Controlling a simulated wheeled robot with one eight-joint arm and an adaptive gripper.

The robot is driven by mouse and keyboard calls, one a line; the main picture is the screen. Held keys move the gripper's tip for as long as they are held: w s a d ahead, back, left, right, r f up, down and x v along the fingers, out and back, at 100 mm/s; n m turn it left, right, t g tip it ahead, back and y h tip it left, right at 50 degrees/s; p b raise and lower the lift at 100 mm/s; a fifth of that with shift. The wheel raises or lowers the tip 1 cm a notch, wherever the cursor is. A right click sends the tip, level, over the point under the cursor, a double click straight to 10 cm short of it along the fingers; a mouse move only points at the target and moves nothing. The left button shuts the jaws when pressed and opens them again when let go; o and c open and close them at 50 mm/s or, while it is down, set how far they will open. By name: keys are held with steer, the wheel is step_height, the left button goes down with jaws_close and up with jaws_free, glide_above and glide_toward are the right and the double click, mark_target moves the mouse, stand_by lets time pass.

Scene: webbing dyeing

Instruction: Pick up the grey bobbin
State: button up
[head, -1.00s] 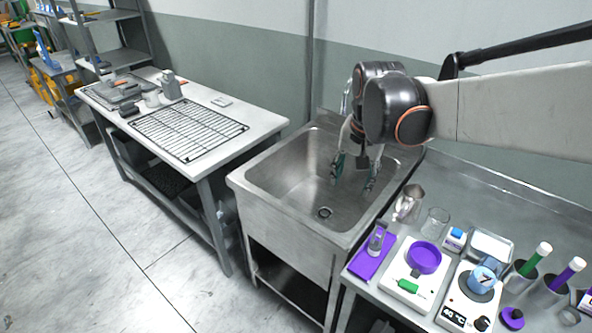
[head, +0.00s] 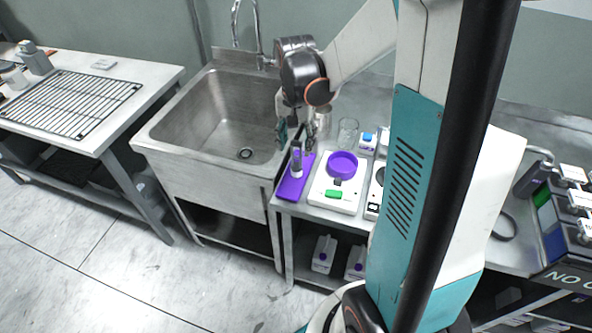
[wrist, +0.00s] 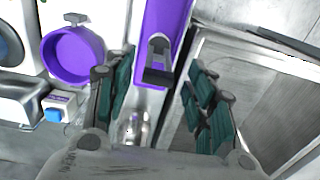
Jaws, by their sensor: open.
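A grey piece (head: 297,162) that looks to be the grey bobbin stands on a purple mat (head: 291,187) at the left end of the bench. It also shows in the wrist view (wrist: 158,58), with a dark block-like near end. My gripper (head: 296,138) is open and empty, above the edge between sink and bench. In the wrist view my gripper (wrist: 158,85) has its green-padded fingers apart, with the grey piece between and beyond their tips. I see no contact.
The steel sink (head: 165,133) lies left of the mat. A white device with a purple dish (head: 342,164) stands just right of the mat. A glass beaker (head: 347,131) and a metal jug (head: 322,122) stand behind. A rack (head: 75,103) lies on the left table.

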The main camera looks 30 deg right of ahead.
mark_target(296, 156)
steer(key=shift+s+f+b, duration=0.1)
steer(key=shift+f+b, duration=1.1)
steer(key=shift+f, duration=1.55)
steer(key=shift+r, duration=0.1)
steer(key=shift+c, duration=0.6)
jaws_close()
